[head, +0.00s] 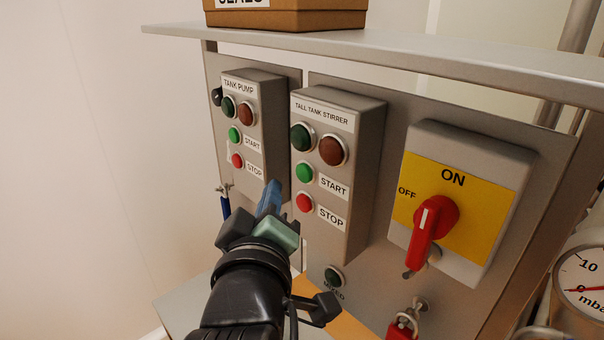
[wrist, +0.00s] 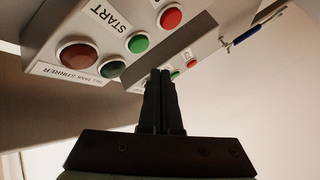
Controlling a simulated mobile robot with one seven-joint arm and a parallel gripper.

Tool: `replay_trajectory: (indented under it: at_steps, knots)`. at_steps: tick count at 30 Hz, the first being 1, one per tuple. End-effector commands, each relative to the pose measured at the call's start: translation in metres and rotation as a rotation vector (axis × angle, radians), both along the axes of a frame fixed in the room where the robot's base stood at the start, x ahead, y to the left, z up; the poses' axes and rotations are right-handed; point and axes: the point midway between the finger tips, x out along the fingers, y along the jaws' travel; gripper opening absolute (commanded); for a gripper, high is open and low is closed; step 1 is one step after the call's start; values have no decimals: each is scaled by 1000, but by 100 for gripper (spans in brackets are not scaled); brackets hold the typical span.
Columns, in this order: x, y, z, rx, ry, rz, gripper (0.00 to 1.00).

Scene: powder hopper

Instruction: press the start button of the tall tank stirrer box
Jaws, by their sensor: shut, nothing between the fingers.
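The tall tank stirrer box (head: 361,130) is a grey box on the upright panel. Its green start button (head: 304,173) sits above its red stop button (head: 305,203). Above them are a dark green lamp (head: 302,136) and a dark red lamp (head: 333,150). My gripper (head: 271,192) is shut and empty, to the lower left of the start button. In the wrist view the start button (wrist: 138,43) is unobstructed. The shut fingertips (wrist: 161,74) appear below and slightly right of it there, apart from it in the picture. The exact depth gap cannot be told.
The tank pump box (head: 268,112), with its own green (head: 234,134) and red (head: 237,160) buttons, stands just left. A red rotary switch (head: 432,222) on a yellow plate is at right. A shelf (head: 420,50) overhangs the panel. A pressure gauge (head: 585,285) is at lower right.

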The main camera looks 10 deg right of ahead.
Motion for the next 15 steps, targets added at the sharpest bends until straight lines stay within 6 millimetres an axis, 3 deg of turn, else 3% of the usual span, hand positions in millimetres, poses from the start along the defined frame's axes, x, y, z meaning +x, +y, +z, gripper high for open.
replay_trajectory:
  at_steps: [6, 15]
  knots:
    - [12, -16, 1, 0, 1, -1, 0]
    - [15, -20, 0, 1, 1, 2, 0]
